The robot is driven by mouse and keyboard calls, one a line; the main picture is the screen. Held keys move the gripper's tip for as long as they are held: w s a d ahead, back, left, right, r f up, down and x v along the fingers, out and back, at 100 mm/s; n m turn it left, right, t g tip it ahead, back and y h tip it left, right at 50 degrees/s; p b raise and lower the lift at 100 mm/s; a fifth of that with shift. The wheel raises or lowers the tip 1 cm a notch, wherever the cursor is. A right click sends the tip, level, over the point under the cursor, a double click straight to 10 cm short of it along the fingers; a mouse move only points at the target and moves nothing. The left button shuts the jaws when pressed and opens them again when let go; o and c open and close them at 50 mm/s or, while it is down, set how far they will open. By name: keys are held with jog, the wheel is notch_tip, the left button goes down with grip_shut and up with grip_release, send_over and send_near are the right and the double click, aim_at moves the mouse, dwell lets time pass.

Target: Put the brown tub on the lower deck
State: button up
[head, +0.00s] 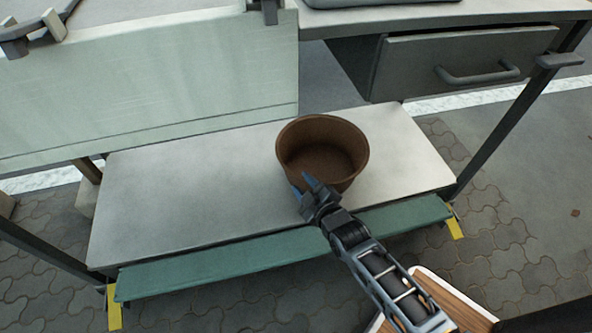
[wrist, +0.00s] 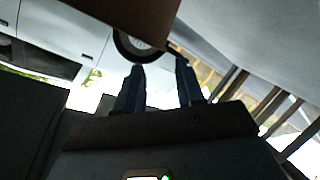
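The brown tub (head: 322,150) is upright, with its open top and empty inside showing. It appears to stand on the pale grey lower deck (head: 190,190), right of the deck's middle. My gripper (head: 303,184) is at the tub's near side, just below the rim. In the wrist view, my gripper's two fingers (wrist: 160,80) are apart with nothing between them, and a brown surface, likely the tub (wrist: 105,15), lies beyond the fingertips. Whether a finger touches the tub, I cannot tell. The tub's base is partly hidden by my gripper.
A green strip (head: 270,250) runs along the deck's front edge. A pale panel (head: 150,90) hangs above the deck at left. A grey drawer (head: 465,60) sits under the upper top at right. Dark legs stand at both sides. The deck left of the tub is bare.

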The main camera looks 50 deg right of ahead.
jog(key=s+a+r+m+y, duration=0.1)
jog(key=s+a+r, duration=0.5)
jog(key=s, duration=0.4)
jog(key=s+a+r+m+y, duration=0.1)
jog(key=s+a+r+y, duration=0.1)
jog(key=s+a+r, duration=0.6)
jog(key=s+a+r+m+t+y, duration=0.1)
jog(key=s+r+m+y, duration=0.1)
jog(key=s+r, duration=0.9)
jog(key=shift+s+a+r+p, duration=0.2)
jog(key=shift+r+p, duration=0.2)
jog(key=shift+r, duration=0.35)
jog(key=shift+d, duration=0.15)
